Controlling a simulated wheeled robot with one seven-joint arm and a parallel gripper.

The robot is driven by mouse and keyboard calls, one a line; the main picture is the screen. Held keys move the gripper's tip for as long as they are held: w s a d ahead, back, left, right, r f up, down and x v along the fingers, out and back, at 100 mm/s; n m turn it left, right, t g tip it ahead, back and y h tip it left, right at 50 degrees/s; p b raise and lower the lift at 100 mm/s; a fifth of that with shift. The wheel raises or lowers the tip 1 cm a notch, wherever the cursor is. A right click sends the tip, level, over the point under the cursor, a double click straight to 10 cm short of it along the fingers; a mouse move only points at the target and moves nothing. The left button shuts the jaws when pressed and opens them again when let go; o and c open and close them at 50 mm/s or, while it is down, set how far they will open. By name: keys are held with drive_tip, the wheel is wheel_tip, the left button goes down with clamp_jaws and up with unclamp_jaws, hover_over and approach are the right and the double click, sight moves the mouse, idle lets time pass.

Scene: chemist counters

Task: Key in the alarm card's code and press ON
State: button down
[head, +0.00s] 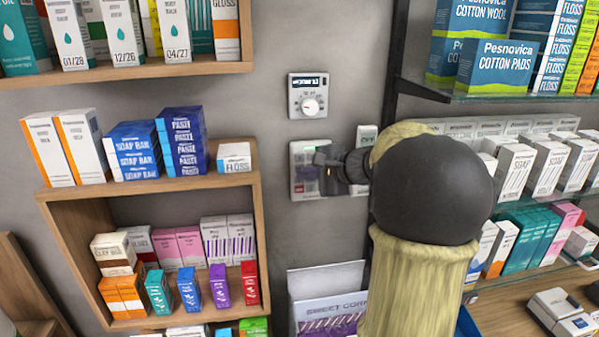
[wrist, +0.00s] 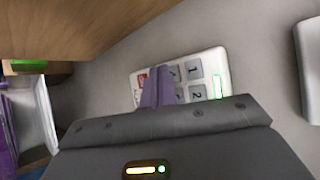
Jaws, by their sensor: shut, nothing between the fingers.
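The alarm keypad (head: 300,187) is a white wall panel with a small green lit patch at its upper part. My gripper (head: 320,158) is in front of it and hides much of its face. In the wrist view the keypad (wrist: 209,62) appears turned, with grey number keys, a red key at the left and a green lit strip at the right. My shut, empty fingers (wrist: 155,77) reach over its keys and cover some. I cannot tell whether they touch a key. The alarm card is not clearly identifiable in either view.
A white dial unit (head: 308,95) is on the wall above the keypad. A white plate (head: 366,134), partly hidden by my arm, is to its right. Wooden shelves (head: 150,190) with boxes stand left, glass shelves (head: 450,93) right. A leaflet holder (head: 325,280) is below.

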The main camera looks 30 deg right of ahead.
drive_tip(key=shift+s, duration=0.3)
drive_tip(key=s+b, duration=0.1)
drive_tip(key=s+a, duration=0.1)
drive_tip(key=s, duration=0.1)
drive_tip(key=s+b, duration=0.1)
drive_tip(key=shift+s+a+b, duration=0.25)
drive_tip(key=shift+s+b, duration=0.1)
drive_tip(key=shift+s, duration=0.05)
idle(2.5)
